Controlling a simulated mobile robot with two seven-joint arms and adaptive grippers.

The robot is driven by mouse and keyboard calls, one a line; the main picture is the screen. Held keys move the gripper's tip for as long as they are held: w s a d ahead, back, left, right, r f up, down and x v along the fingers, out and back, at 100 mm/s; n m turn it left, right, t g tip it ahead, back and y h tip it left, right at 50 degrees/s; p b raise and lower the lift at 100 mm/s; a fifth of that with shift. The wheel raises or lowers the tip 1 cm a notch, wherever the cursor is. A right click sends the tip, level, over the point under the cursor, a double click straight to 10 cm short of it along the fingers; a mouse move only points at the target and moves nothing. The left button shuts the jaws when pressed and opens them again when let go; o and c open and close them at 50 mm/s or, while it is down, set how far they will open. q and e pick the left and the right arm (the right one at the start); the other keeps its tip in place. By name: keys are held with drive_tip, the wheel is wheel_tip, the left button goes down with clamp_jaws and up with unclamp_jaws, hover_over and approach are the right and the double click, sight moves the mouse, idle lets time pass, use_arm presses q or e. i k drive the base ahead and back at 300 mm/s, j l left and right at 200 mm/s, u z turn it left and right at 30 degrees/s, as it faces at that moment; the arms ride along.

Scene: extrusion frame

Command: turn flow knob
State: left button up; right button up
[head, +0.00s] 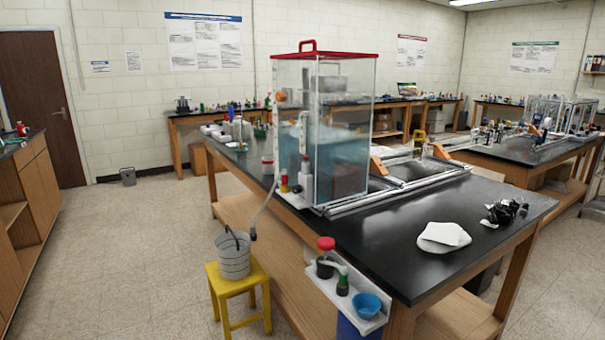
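A clear tank (345,150) with a red lid (320,56) and blue-tinted water stands on the black-topped bench (420,235). A small orange round part (281,97) shows at the tank's upper left side. A small red and yellow part (284,181) and a white bottle-like part (306,180) are at its lower left side. I cannot tell which of these, if any, is the flow knob. A pale hose (267,207) runs down from the tank's side towards a grey bucket (233,257). Neither of my grippers is in view.
The bucket stands on a yellow stool (238,295) beside the bench. A side shelf (345,300) holds a red-capped jar (325,257) and a blue bowl (366,305). White cloth (443,236) and black parts (505,211) lie on the bench.

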sight(297, 189)
drive_tip(key=i+j+z, duration=0.1)
drive_tip(key=j, duration=0.3)
drive_tip(key=i+j+z, duration=0.1)
drive_tip(key=i+j, duration=0.2)
drive_tip(key=j, duration=0.15)
drive_tip(key=i+j, duration=0.2)
drive_tip(key=j, duration=0.3)
drive_tip(key=i+j+z, duration=0.15)
drive_tip(key=j, duration=0.3)
drive_tip(key=i+j+z, duration=0.1)
drive_tip(key=j, duration=0.35)
drive_tip(key=i+j+z, duration=0.1)
drive_tip(key=i+j, duration=0.15)
drive_tip(key=j, duration=0.25)
drive_tip(key=i+j, duration=0.15)
drive_tip(key=j, duration=0.35)
drive_tip(key=i+j+z, duration=0.15)
drive_tip(key=j, duration=0.35)
